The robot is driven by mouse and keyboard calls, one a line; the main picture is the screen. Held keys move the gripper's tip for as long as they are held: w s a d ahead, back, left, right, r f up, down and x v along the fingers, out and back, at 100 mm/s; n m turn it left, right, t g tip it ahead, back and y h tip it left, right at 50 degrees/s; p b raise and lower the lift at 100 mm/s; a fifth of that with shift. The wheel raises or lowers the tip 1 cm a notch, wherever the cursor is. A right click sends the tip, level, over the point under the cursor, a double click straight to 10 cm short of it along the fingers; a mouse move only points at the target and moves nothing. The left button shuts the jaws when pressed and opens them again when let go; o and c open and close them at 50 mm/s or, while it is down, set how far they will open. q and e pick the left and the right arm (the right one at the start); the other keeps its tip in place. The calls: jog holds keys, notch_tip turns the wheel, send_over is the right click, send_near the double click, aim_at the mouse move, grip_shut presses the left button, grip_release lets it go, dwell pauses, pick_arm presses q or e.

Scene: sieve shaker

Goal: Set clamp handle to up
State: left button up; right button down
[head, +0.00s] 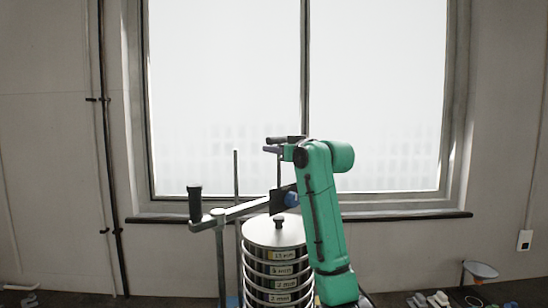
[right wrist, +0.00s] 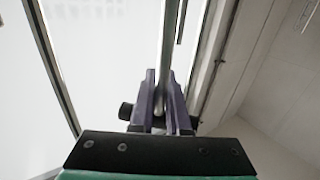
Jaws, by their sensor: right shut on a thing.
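The clamp handle shows in the head view as a thin upright rod (head: 279,172) rising from a dark block with a blue part (head: 291,199), topped by a black crosswise grip (head: 285,139). My right gripper (head: 272,149) is at the top of it, its purple fingers shut on it. In the right wrist view the fingers (right wrist: 160,105) close around the handle, and black grip ends (right wrist: 126,111) stick out beside them. My right arm hides part of the block. My left gripper is not in view.
A sieve stack (head: 275,232) with a knobbed lid stands below the clamp. A metal arm (head: 245,209) reaches left, ending in a black upright grip (head: 194,203). A thin post (head: 236,185) stands near it. A window sill (head: 400,216) runs behind; small items lie at lower right.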

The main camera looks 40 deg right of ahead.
jog(key=shift+r, duration=0.3)
jog(key=c, duration=1)
grip_release()
jog(key=shift+o, duration=0.5)
jog(key=shift+w+a+f, duration=0.1)
jog(key=shift+w+f, duration=0.05)
jog(key=shift+w, duration=0.05)
jog(key=s+b, duration=0.7)
jog(key=s, duration=0.7)
jog(key=shift+s+a+b, duration=0.25)
jog(key=shift+a+b, duration=0.15)
jog(key=shift+a, duration=0.05)
